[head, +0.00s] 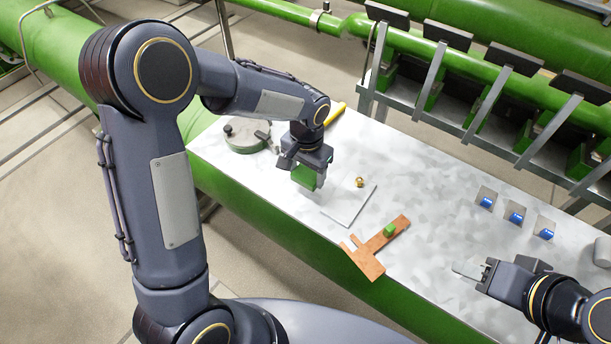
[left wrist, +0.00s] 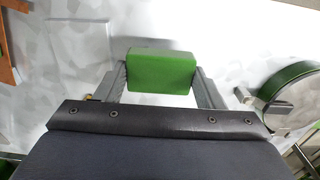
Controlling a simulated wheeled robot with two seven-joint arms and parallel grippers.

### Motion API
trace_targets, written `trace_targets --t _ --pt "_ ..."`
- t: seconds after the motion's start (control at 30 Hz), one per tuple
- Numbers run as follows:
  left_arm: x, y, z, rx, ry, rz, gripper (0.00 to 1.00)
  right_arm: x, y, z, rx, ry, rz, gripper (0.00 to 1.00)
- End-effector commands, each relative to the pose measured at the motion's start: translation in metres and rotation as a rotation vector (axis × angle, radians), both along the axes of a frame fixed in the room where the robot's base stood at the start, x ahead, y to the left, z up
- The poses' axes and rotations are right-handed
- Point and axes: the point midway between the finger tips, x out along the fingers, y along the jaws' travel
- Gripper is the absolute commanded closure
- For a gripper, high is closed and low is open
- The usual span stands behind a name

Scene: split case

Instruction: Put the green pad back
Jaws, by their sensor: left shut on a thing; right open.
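The green pad (head: 304,178) is held by my left gripper (head: 306,172) above the white table top, near its front edge. In the left wrist view the green pad (left wrist: 162,73) sits crosswise between the two fingers (left wrist: 162,84), which press on its ends. A smaller green block (head: 389,230) sits on a brown T-shaped piece (head: 368,250) to the right. My right gripper (head: 476,270) is open at the right of the table, and nothing shows between its fingers.
A thin clear plate (head: 342,210) with a small brass part (head: 360,182) lies right of the pad. A round green-sided fixture (head: 246,136) and a yellow tube (head: 336,112) are behind. Several small grey plates with blue parts (head: 516,214) stand at right. Green pipes and brackets line the back.

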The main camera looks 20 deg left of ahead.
Motion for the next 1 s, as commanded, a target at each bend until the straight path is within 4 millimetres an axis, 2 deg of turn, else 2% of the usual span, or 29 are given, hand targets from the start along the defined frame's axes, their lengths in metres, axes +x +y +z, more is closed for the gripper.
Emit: trace_targets --t 0.07,0.23,0.67,0.7,0.83,1.0 --pt "0.004 0.005 -0.01 0.002 0.005 0.002 0.62 0.0 0.0 0.003 0.0 0.0 0.0 0.56" --pt "0.004 0.004 -0.033 0.001 0.004 0.001 0.62 0.0 0.0 0.004 0.0 0.0 0.0 0.56" --pt "0.004 0.004 -0.042 0.0 0.0 0.001 0.62 0.0 0.0 -0.001 0.0 0.0 0.0 0.56" --pt "0.004 0.004 -0.04 0.0 0.0 0.001 0.34 0.0 0.0 0.0 0.0 0.0 0.0 0.56" --pt "0.004 0.004 -0.04 0.0 0.001 0.001 0.17 0.0 0.0 0.001 0.0 0.0 0.0 0.56" --pt "0.004 0.004 -0.04 0.0 0.001 0.001 0.16 0.0 0.0 0.001 0.0 0.0 0.0 0.56"
